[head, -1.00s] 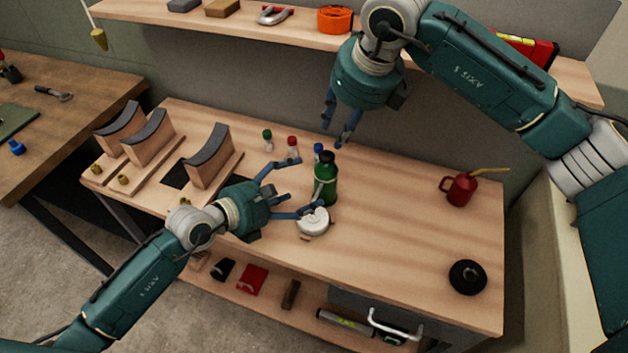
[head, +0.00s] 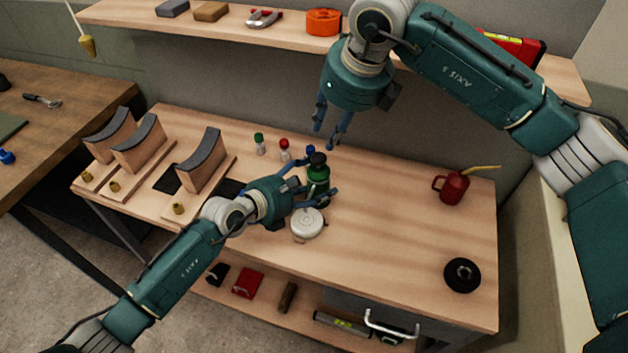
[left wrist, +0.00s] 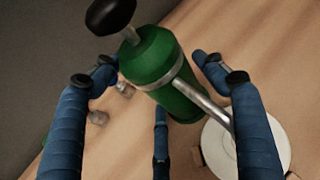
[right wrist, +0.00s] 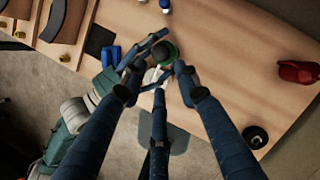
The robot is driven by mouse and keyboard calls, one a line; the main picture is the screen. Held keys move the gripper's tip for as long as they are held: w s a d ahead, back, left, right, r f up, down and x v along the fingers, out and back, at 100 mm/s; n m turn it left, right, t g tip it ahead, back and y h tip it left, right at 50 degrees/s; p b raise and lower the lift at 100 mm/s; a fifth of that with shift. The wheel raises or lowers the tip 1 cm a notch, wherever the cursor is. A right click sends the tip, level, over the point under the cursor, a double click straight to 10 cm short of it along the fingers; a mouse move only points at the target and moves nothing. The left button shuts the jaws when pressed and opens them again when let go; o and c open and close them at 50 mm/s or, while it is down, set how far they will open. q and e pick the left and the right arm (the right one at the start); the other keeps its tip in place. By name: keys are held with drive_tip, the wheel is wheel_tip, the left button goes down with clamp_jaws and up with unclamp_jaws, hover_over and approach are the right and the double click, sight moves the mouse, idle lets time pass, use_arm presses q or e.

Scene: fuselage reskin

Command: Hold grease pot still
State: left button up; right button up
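The green grease pot (head: 318,174), with a black knob on top and a metal band, stands upright on the workbench. My left gripper (head: 317,183) is open, with its fingers on either side of the pot. In the left wrist view the pot (left wrist: 160,72) lies between the spread fingers, and gaps show beside it, so the fingers do not appear closed on it. My right gripper (head: 325,132) is open and empty, above and behind the pot. The right wrist view shows the pot's top (right wrist: 171,50) beyond its fingertips. The pot's lower part is partly hidden by my left fingers.
A white round object (head: 307,223) sits right in front of the pot. Small capped bottles (head: 284,148) stand behind it. Curved wooden blocks (head: 202,162) are at left. A red oil can (head: 452,187) and black disc (head: 462,275) are at right, with clear bench between.

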sight(318, 152)
use_arm(q)
drive_tip(key=c, duration=1.1)
drive_tip(key=shift+c, duration=0.3)
use_arm(e)
drive_tip(key=c, duration=0.6)
drive_tip(key=shift+n, duration=0.4)
clamp_jaws()
use_arm(q)
drive_tip(key=shift+f, duration=0.1)
drive_tip(key=shift+s, duration=0.1)
drive_tip(key=shift+f, duration=0.1)
use_arm(e)
drive_tip(key=shift+w+a+f+n+t+h, duration=0.35)
drive_tip(key=shift+f+n, duration=0.8)
drive_tip(key=shift+n, duration=3.95)
drive_tip(key=shift+w+a+f+n+t+h, duration=0.1)
drive_tip(key=shift+w+a+f+n, duration=0.7)
drive_tip(key=shift+n, duration=4.3)
drive_tip(key=shift+w+d+f+n+t+h, duration=0.25)
drive_tip(key=shift+f+n, duration=1.2)
drive_tip(key=shift+n, duration=3.65)
use_arm(q)
drive_tip(key=shift+f, duration=0.1)
use_arm(e)
drive_tip(key=shift+a, duration=0.2)
